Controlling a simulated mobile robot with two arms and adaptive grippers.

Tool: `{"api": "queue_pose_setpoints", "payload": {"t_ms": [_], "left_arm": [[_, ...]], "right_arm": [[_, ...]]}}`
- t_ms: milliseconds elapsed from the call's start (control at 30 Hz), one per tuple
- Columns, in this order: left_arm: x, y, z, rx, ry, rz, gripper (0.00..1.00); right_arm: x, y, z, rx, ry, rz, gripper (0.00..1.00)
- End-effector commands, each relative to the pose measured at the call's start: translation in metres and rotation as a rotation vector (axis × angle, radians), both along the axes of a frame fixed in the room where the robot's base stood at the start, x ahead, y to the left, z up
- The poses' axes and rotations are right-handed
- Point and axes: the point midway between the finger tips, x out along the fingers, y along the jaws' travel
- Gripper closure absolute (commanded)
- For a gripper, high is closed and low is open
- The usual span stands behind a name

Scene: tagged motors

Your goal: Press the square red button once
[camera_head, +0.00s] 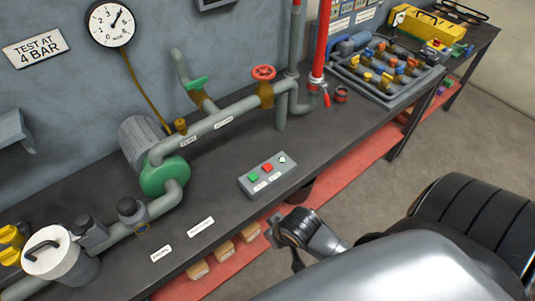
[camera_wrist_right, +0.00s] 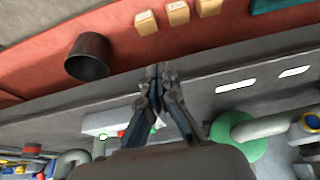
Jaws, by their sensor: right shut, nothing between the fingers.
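The square red button (camera_head: 267,168) is on top of a grey control box (camera_head: 253,186) on the dark bench. It sits between a square green button (camera_head: 253,177) and a round white-and-black control (camera_head: 282,159). My right gripper (camera_head: 272,226) is in front of the box, by the bench's front edge, apart from the button. In the right wrist view its fingers (camera_wrist_right: 157,74) are shut and empty. My left gripper is not in view.
Green-grey pipes with a green pump (camera_head: 165,175) and a red valve wheel (camera_head: 264,72) stand behind the box. A red lower shelf (camera_head: 325,182) holds small boxes (camera_head: 224,252) and a dark cylinder (camera_wrist_right: 88,57). The bench top around the control box is mostly clear.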

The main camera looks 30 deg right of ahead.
Motion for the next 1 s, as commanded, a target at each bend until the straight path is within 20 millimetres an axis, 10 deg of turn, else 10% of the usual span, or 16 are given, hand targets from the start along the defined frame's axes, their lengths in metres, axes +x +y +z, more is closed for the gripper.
{"api": "queue_pose_setpoints", "payload": {"t_ms": [233,633,1000], "left_arm": [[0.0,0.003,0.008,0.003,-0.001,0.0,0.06],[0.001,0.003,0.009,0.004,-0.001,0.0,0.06],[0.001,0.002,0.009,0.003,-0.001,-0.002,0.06]], "right_arm": [[0.068,-0.001,0.075,0.14,-0.18,-0.101,1.0],[0.158,-0.075,0.11,0.386,-0.28,-0.417,1.0],[0.186,-0.123,0.129,0.483,-0.311,-0.58,1.0]]}}
